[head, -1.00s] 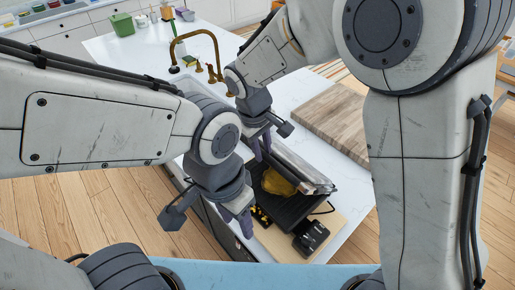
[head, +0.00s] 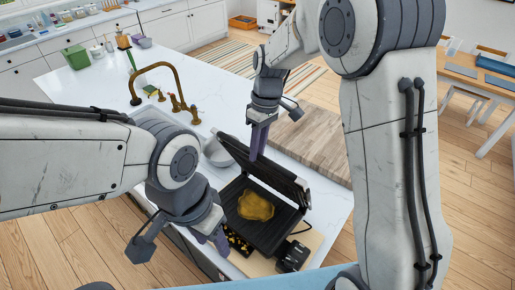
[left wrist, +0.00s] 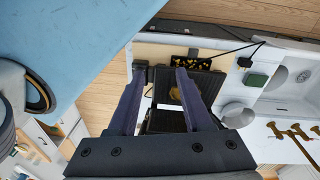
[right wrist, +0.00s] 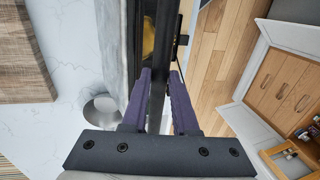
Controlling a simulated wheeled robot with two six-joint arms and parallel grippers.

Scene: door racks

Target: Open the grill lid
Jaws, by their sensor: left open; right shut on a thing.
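The black grill (head: 237,222) sits on the counter with its lid (head: 285,183) standing up from the base. A yellow-brown food item (head: 256,205) lies on the lower plate. My right gripper (head: 258,150) is shut on the lid; the lid's edge (right wrist: 160,70) runs between its fingers (right wrist: 157,80) in the right wrist view. My left gripper (head: 216,244) is open and empty at the left side of the grill. In the left wrist view the grill (left wrist: 205,86) shows beyond its fingers (left wrist: 160,72).
A metal bowl (head: 216,152) stands behind the grill. A wooden board (head: 310,138) lies to its right. A brass faucet (head: 180,92) and sink are to the left. A small black box (head: 292,255) is by the front right corner.

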